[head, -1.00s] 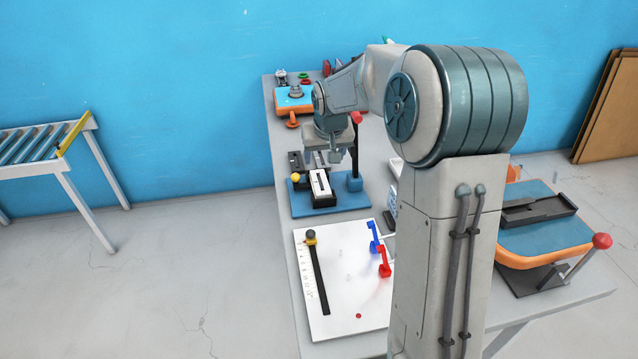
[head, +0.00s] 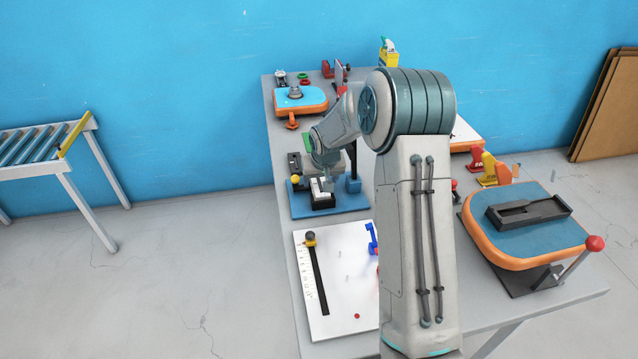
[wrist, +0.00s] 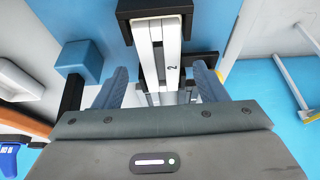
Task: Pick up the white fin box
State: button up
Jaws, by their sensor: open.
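The white fin box (head: 317,188) sits in a black cradle (head: 323,204) on the blue fixture base (head: 300,208). In the wrist view the fin box (wrist: 158,48) is a long white piece with a groove and a small "2" on it, running into the black cradle end (wrist: 178,7). My gripper (wrist: 161,68) is open, with one finger on each side of the fin box and a gap on both sides. In the head view my gripper is right over the fixture and hides part of the fin box.
A blue-topped post (head: 353,185) stands on the fixture, close to my gripper; its blue block (wrist: 82,60) shows at left in the wrist view. A yellow knob (head: 295,180) is on the fixture's other side. A white board (head: 340,275) with a ruler lies nearer.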

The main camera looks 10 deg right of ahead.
jog(key=shift+x, duration=0.9)
jog(key=c, duration=1.1)
jog(key=shift+r, duration=0.1)
